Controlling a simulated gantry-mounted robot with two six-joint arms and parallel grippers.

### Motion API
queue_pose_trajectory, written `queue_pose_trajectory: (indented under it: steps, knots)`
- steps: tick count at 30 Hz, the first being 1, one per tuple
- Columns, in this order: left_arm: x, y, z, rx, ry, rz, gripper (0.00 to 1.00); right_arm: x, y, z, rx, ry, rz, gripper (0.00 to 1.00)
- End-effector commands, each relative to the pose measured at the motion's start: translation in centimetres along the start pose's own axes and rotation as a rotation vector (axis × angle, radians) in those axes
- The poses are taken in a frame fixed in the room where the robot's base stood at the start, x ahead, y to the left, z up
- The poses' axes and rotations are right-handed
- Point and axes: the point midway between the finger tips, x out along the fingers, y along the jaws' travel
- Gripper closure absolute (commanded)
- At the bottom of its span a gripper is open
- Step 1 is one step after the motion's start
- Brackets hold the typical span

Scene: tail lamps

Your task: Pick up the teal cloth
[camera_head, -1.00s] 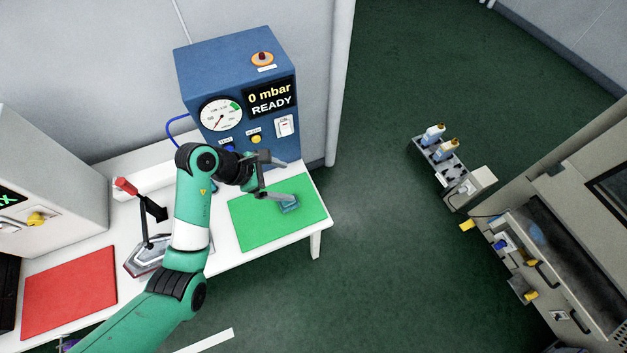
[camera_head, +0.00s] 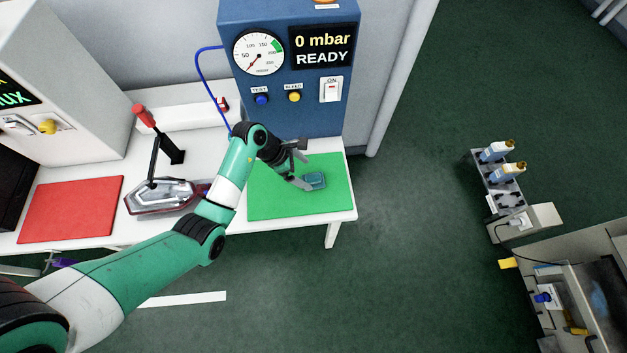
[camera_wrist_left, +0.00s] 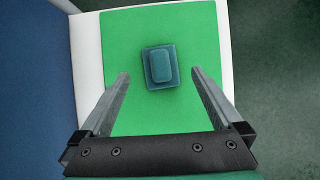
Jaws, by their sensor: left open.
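The teal cloth (camera_head: 315,179) is a small folded pad with a raised middle, lying on the green mat (camera_head: 270,202) at the right end of the white table. My left gripper (camera_head: 300,166) is open and empty above the mat, close beside the cloth in the head view. In the left wrist view the cloth (camera_wrist_left: 159,66) lies ahead of the fingertips, roughly centred between the lines of the two open fingers (camera_wrist_left: 161,76). Nothing is between the fingers. My right gripper is not in view.
A blue test cabinet (camera_head: 285,112) with gauge and buttons stands behind the mat. A tail lamp (camera_head: 160,199) in a clamp fixture and a red mat (camera_head: 70,208) lie to the left. A caddy with bottles (camera_head: 497,180) stands at the right. Dark green floor is open between.

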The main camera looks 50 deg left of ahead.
Motion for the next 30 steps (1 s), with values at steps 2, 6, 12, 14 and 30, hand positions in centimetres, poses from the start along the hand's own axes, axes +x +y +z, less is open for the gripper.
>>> queue_pose_trajectory:
  steps: [2,6,12,14,30]
  knots:
    - [0.1,0.0,0.0,0.000,0.000,0.001,0.00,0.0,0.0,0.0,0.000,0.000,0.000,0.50]
    - [1.4,0.0,0.0,0.001,0.001,-0.002,0.00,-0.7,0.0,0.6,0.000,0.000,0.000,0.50]
    - [4.9,0.0,0.1,0.002,0.001,-0.001,0.00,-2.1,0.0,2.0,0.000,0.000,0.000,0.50]
    - [5.3,0.0,0.1,0.001,0.001,0.000,0.00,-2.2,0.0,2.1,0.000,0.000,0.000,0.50]
    - [5.2,0.0,0.2,0.000,0.001,0.001,0.54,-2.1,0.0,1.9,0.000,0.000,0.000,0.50]
